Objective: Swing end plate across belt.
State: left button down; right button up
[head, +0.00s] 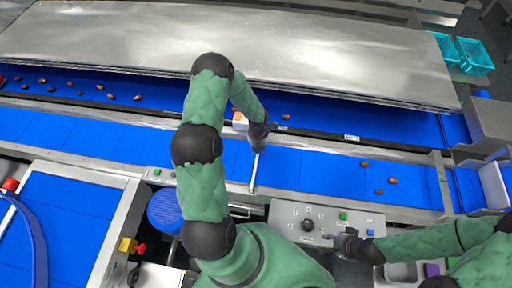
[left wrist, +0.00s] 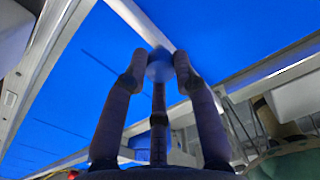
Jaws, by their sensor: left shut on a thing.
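The end plate (head: 254,174) is a thin pale bar lying across the front blue belt (head: 312,172) in the head view. Its upper end is hidden under my left gripper (head: 259,135). In the left wrist view my left gripper (left wrist: 162,62) has its fingers closed around a round blue knob (left wrist: 159,69). A pale bar, which looks like the end plate (left wrist: 140,20), runs past the knob above the blue belt (left wrist: 75,75). My right gripper (head: 345,242) is by the control panel (head: 309,221); its finger opening is too small to tell.
Several brown dates lie on the rear belt (head: 60,88), and a few on the front belt's right part. A large metal cover (head: 300,50) spans the back. Teal crates (head: 472,56) stand at the upper right. A red knob (head: 140,249) is at the lower left.

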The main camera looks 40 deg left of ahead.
pick_arm(q)
jog(key=shift+w+d, duration=0.1)
jog(key=c, duration=1)
grip_release()
jog(key=shift+d, duration=0.1)
jog(key=shift+r, duration=0.3)
notch_tip(320, 180, up, 11)
jog(key=shift+r, duration=0.2)
